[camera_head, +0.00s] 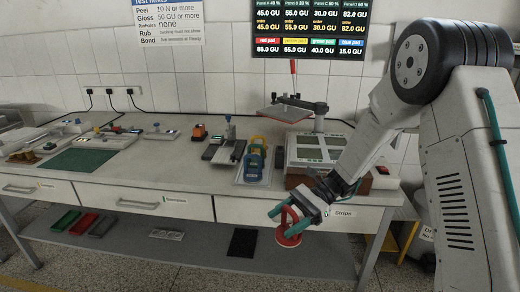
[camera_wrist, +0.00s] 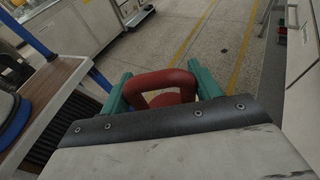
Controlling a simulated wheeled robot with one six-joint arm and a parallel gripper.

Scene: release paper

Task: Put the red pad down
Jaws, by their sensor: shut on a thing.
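The red pad (camera_head: 288,239) is a round red disc with a red loop handle on top. My gripper (camera_head: 285,212) is shut on its handle and holds it in the air in front of the bench, before the drawer fronts. In the wrist view the red handle (camera_wrist: 160,82) sits between my green fingers (camera_wrist: 160,90); most of the disc is hidden behind it. The pad looks tilted, and nothing visible touches its underside.
A lower shelf (camera_head: 200,250) holds green and red trays and a black mat (camera_head: 242,242).

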